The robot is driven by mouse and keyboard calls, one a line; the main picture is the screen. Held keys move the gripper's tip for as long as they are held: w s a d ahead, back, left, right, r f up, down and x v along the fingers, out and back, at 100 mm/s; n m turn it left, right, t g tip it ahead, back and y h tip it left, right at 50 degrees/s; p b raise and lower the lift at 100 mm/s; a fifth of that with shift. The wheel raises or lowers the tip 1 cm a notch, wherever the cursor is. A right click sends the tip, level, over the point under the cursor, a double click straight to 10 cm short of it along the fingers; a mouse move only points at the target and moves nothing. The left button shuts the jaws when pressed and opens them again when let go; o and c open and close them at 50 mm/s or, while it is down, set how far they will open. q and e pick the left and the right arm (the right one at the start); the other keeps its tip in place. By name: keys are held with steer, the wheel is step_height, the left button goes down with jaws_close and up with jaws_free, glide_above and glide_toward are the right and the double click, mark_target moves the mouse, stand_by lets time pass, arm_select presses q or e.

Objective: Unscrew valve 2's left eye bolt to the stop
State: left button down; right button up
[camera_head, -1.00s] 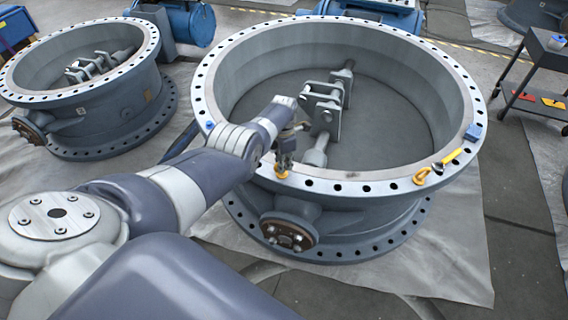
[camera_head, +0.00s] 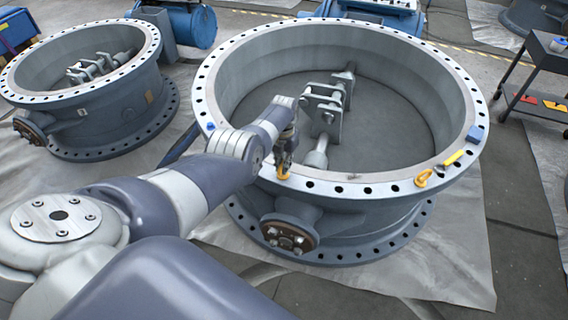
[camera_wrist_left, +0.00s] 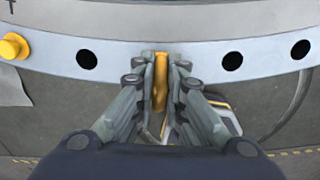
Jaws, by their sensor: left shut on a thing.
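The large grey valve body (camera_head: 340,188) stands in the middle of the head view, with a flange ring full of bolt holes on top. Its left eye bolt (camera_head: 282,173) is yellow and stands at the near left of the flange. My left gripper (camera_head: 285,160) comes down on it from above and is shut on its ring. In the left wrist view the eye bolt (camera_wrist_left: 160,82) shows edge-on between the two fingers (camera_wrist_left: 160,92). Its thread and the hole under it are hidden. The other yellow eye bolt (camera_head: 423,178) is on the flange further right. My right gripper is not in view.
Brackets and a shaft (camera_head: 325,105) stand inside the valve. A smaller-looking valve (camera_head: 110,100) is at the left, a dark cart (camera_head: 540,75) at the right.

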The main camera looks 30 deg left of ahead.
arm_select(q)
steer(key=shift+a+r, duration=0.1)
stand_by(0.4)
steer(key=c, duration=1.7)
jaws_free()
steer(key=shift+o, duration=0.2)
steer(key=shift+r, duration=0.1)
step_height(320, 180, up, 12)
